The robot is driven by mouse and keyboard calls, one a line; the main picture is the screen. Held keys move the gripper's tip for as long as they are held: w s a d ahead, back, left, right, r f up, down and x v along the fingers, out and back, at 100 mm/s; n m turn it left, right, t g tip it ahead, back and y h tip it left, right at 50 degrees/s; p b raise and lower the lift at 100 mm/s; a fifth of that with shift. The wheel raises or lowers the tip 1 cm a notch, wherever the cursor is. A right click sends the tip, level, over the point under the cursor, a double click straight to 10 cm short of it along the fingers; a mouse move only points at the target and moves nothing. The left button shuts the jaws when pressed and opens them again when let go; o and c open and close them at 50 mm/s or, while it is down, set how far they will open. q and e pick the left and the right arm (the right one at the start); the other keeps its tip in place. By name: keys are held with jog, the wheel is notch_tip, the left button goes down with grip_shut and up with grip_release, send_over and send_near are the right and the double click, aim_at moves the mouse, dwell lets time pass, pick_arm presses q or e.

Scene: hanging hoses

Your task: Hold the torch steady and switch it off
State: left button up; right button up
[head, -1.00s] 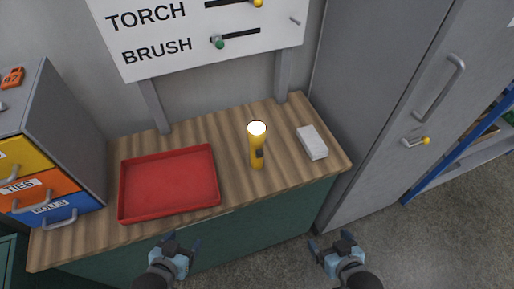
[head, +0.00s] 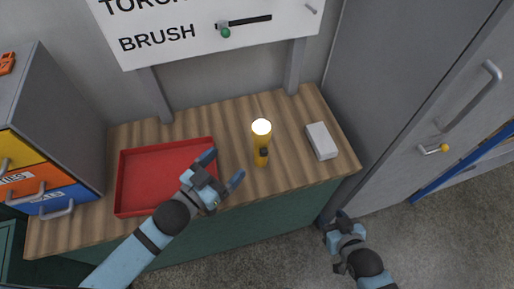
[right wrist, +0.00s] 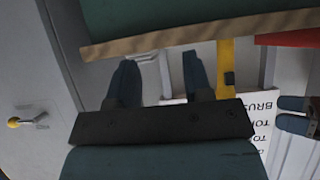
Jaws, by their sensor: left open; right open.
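The yellow torch (head: 260,143) stands upright on the wooden bench, its lens up and glowing white. A dark switch (head: 264,153) shows on its side. The torch also shows in the right wrist view (right wrist: 224,58). My left gripper (head: 222,169) is open and empty, to the left of the torch and apart from it, over the tray's right front corner. My right gripper (head: 335,220) is open and empty in front of the bench's right end, apart from the torch; its two fingers show in the right wrist view (right wrist: 160,78).
A red tray (head: 125,183) lies left of the torch. A white block (head: 321,141) lies to its right. A drawer unit (head: 75,130) stands at left, a grey cabinet (head: 400,90) at right. Bench around the torch is clear.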

aim_at(255, 136)
jog(key=w+a+r+n+g+y, duration=0.1)
jog(key=a+r+n+y, duration=0.25)
jog(key=a, duration=0.35)
jog(key=w+a+r+n+g+y, duration=0.2)
jog(key=a+n, duration=0.2)
jog(key=a, duration=0.3)
jog(key=w+a+r+n+g+y, duration=0.1)
jog(key=a+r+n+y, duration=0.25)
jog(key=a, duration=0.45)
pick_arm(q)
jog(key=x, duration=1.3)
jog(key=shift+w+d, duration=0.1)
jog(key=shift+d, duration=0.1)
pick_arm(e)
jog(key=w+d+r+g+h, duration=0.1)
jog(key=w+d+r, duration=0.1)
jog(key=w+d, duration=0.2)
jog(key=w+d+r+m+g+h, duration=0.1)
jog(key=w+d+r+h, duration=0.1)
jog(key=d, duration=0.4)
jog(key=shift+w+d+r, duration=0.4)
jog(key=shift+w+r, duration=0.45)
jog(key=shift+w, duration=0.2)
